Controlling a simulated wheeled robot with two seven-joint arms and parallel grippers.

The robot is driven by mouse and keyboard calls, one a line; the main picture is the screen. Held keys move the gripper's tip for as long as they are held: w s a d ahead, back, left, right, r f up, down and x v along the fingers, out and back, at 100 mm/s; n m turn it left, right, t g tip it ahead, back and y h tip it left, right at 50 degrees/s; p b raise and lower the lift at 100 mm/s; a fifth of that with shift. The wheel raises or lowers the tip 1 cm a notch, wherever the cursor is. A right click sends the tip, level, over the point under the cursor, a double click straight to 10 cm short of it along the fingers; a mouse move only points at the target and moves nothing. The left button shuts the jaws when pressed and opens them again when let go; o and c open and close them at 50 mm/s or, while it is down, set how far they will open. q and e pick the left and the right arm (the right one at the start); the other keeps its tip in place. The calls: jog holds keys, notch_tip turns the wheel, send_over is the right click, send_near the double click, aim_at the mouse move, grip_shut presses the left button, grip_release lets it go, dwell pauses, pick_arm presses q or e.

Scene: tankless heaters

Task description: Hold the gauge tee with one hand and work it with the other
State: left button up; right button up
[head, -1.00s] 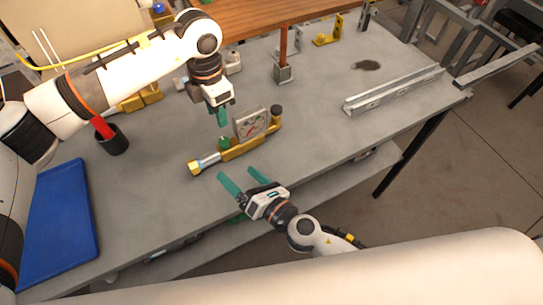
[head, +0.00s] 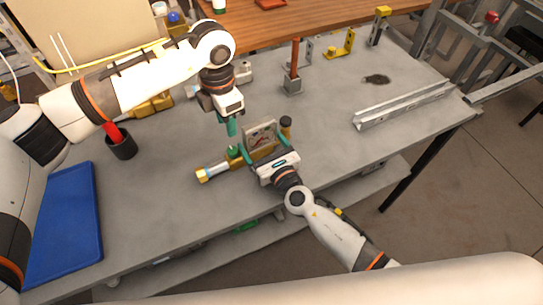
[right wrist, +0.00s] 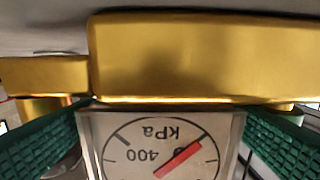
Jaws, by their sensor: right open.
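The gauge tee (head: 213,170) lies on the grey bench, a brass body with a square dial gauge (head: 260,135), a green knob (head: 234,151) and a dark knob (head: 286,122). My right gripper (head: 259,142) is open, its green fingers on either side of the gauge. In the right wrist view the brass body (right wrist: 200,60) fills the top, and the kPa dial (right wrist: 160,150) sits between the two fingers (right wrist: 163,118). I cannot tell whether they touch it. My left gripper (head: 231,127) points down just above the green knob; its finger gap is hidden.
A blue tray (head: 65,220) and a dark cup (head: 121,147) with a red item stand at the left. A metal rail (head: 400,105) lies at the right. A post in a grey block (head: 293,85) stands behind. The bench front centre is clear.

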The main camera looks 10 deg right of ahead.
aim_at(232, 150)
jog(key=shift+x, duration=1.55)
jog(key=c, duration=1.1)
pick_arm(q)
jog(key=shift+o, duration=0.7)
pick_arm(e)
jog(key=shift+c, duration=1)
pick_arm(q)
jog(key=shift+o, duration=0.7)
jog(key=shift+r, duration=0.15)
notch_tip(232, 150, down, 10)
jog(key=m, duration=0.3)
jog(key=shift+f, duration=0.2)
jog(key=shift+c, duration=0.4)
